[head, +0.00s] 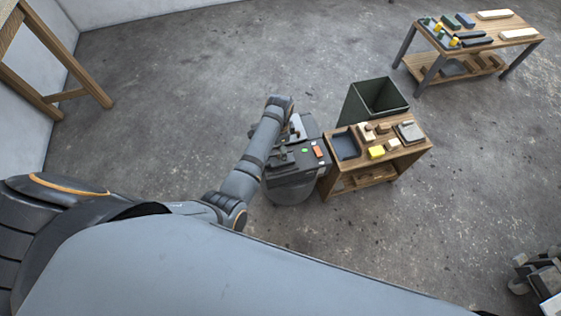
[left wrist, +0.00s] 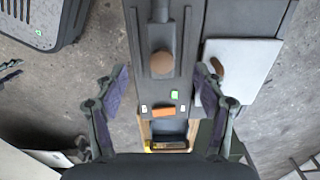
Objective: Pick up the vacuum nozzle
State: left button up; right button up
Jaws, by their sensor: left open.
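A grey vacuum-like machine (head: 292,190) with a dark top stands on the floor beside a small wooden table. In the left wrist view, a grey piece with a rounded brown end (left wrist: 161,62) lies in a channel on the machine's top; it may be the vacuum nozzle, but I cannot tell for sure. My left gripper (left wrist: 163,72) is open above this top, with its fingers apart on either side of the channel and nothing seen held. In the head view my left wrist hides most of this gripper.
The small wooden table (head: 345,186) holds a dark tray, blocks and a yellow piece. A dark green bin (head: 360,105) stands behind it. A workbench (head: 512,48) is far right.

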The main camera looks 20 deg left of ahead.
aim_at(278, 160)
pick_arm(q)
notch_tip(278, 160, down, 2)
jog(key=shift+f, duration=0.15)
jog(key=f, duration=0.1)
jog(key=f+b, duration=0.1)
jog(key=f, duration=0.1)
jog(key=f+b, duration=0.1)
jog(key=shift+w+d+f, duration=0.25)
jog(key=shift+w+f, duration=0.05)
jog(key=shift+f, duration=0.4)
pick_arm(e)
jog(key=shift+w+d+f, duration=0.1)
jog(key=shift+w+f, duration=0.1)
jog(key=shift+f, duration=0.95)
pick_arm(q)
jog(key=shift+c, duration=0.3)
jog(key=c, duration=1.3)
